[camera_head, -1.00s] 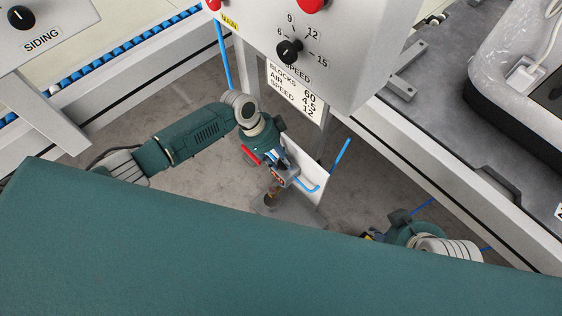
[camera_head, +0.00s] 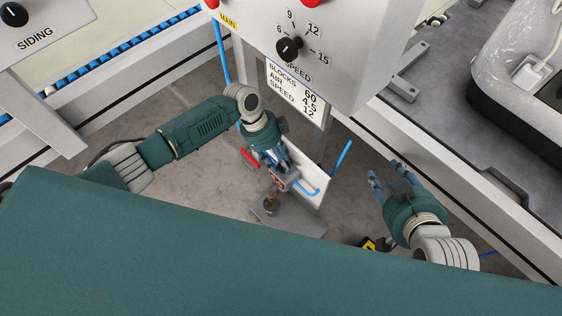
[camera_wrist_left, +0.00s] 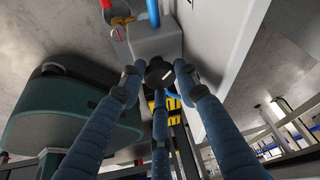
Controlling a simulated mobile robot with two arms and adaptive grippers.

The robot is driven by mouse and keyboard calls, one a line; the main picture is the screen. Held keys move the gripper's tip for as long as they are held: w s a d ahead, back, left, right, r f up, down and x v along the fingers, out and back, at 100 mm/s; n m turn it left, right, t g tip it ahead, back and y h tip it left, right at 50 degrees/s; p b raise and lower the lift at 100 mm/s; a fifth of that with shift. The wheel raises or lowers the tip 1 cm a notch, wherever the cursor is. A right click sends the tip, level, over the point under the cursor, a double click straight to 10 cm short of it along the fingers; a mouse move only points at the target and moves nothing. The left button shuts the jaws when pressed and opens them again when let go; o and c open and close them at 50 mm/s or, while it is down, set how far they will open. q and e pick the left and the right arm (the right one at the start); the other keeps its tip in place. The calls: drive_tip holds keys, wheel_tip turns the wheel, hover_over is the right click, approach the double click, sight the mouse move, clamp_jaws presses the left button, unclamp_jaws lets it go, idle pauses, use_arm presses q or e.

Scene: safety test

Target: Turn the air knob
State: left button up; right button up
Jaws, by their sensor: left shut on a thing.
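The black air knob (camera_wrist_left: 160,72) shows in the left wrist view, with a white mark on its face, on the front of a grey box (camera_wrist_left: 155,38). My left gripper (camera_wrist_left: 159,76) has its blue fingers closed around the knob. In the head view my left gripper (camera_head: 282,166) is at the small grey unit (camera_head: 286,182) beside a white panel; its fingers and wrist hide the knob there. My right gripper (camera_head: 388,172) is at the right, its blue fingers spread and empty, apart from everything.
A white control panel (camera_head: 355,50) with a black speed dial (camera_head: 289,48) hangs above. A sign (camera_head: 298,95) below it reads blocks 60, air 4.5, speed 12. A blue hose (camera_head: 342,157) and a conveyor edge (camera_head: 430,165) lie near my right arm.

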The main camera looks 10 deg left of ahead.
use_arm(q)
drive_tip(key=o, duration=1.1)
drive_tip(key=shift+o, duration=0.2)
drive_tip(key=shift+a+r, duration=0.1)
drive_tip(key=shift+r, duration=0.1)
drive_tip(key=v, duration=0.7)
drive_tip(key=shift+r, duration=0.2)
drive_tip(key=shift+a, duration=0.15)
